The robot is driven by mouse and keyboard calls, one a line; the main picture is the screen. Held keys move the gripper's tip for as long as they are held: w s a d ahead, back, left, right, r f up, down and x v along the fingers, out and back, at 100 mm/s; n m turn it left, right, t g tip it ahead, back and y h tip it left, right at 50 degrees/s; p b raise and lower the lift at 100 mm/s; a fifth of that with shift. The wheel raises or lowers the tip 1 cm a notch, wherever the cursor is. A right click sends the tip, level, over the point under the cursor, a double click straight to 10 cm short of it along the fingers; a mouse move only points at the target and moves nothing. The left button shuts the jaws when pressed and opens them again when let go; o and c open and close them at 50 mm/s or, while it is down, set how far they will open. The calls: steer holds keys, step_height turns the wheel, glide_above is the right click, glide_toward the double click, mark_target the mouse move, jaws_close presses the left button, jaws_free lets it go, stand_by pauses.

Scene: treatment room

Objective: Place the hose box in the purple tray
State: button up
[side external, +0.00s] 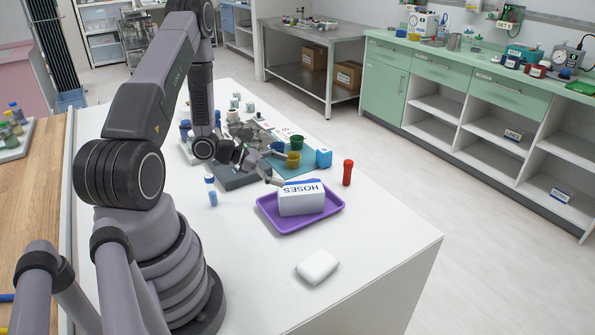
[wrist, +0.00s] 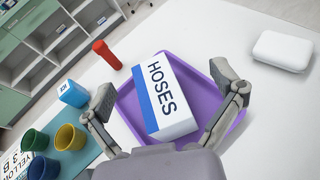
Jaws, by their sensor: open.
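The hose box (side external: 302,199) is white with a blue stripe and the word HOSES. It lies in the purple tray (side external: 268,214), within its rim. The wrist view shows the box (wrist: 163,98) and the tray (wrist: 203,60) between and beyond my fingers. My gripper (side external: 272,167) is at the tray's far left side in the side view. In the wrist view my gripper (wrist: 168,95) is open, one finger on each side of the box. I cannot tell whether either finger touches it.
A red bottle (side external: 347,173), a blue ICE box (side external: 324,158) and colored cups (side external: 293,160) stand behind the tray. A blue-capped bottle (side external: 211,190) is to its left. A white soap-like block (side external: 317,266) lies in front. The table's right front is clear.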

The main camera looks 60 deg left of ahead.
steer(key=s+d+r+m+g+h, duration=0.1)
steer(key=s+d+r+m+g, duration=0.3)
steer(key=d+r+m, duration=0.45)
steer(key=s+d+r+m+g+h, duration=0.1)
steer(key=s+d+r+m+g, duration=0.1)
steer(key=d+r+m+g, duration=0.6)
steer(key=s+a+r+m+t+y, duration=0.2)
steer(key=s+r+m+t+y, duration=0.3)
steer(key=s+r+m+y, duration=0.4)
steer(key=s+r+m, duration=0.3)
steer(key=shift+s+a+r+t, duration=0.15)
steer(key=shift+a+t, duration=0.05)
steer(key=shift+t, duration=0.2)
